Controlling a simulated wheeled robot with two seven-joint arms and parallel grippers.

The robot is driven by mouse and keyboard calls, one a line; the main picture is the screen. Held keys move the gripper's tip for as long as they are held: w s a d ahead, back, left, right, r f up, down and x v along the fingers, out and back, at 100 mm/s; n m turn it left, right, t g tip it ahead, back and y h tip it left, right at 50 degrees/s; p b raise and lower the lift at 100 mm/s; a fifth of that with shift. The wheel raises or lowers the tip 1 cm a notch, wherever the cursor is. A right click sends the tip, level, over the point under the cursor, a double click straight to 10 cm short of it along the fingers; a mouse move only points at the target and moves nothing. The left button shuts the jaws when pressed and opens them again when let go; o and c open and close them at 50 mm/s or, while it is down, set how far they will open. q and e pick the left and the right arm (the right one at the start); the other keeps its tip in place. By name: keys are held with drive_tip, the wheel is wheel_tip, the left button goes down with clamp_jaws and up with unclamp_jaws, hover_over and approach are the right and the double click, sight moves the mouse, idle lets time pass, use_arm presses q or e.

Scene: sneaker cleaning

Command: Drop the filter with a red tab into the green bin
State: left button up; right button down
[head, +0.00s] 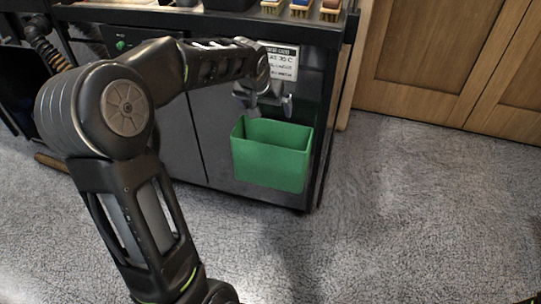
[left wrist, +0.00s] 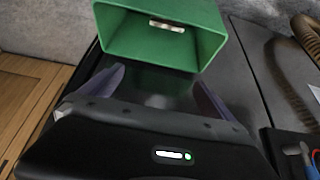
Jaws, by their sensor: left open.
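The green bin (head: 272,163) hangs at the front right of the dark cabinet, its open top facing up. My left gripper (head: 266,106) is just above the bin's back rim, with its fingers spread and nothing between them. In the left wrist view the open fingers (left wrist: 160,82) point toward the bin (left wrist: 217,45). A small pale, flat piece (left wrist: 167,26) shows inside the bin there; it may be the filter, but I cannot make out a red tab. The bin's inside is hidden in the head view.
Several brushes (head: 300,8) stand on the cabinet top at the back. A white label (head: 281,62) is on the cabinet front behind the gripper. Wooden doors (head: 430,50) stand at the back right.

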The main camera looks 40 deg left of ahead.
use_arm(q)
drive_tip(key=v, duration=0.2)
drive_tip(key=shift+s+d+r, duration=0.1)
drive_tip(key=shift+s+r, duration=0.15)
drive_tip(key=shift+r, duration=0.05)
idle(0.7)
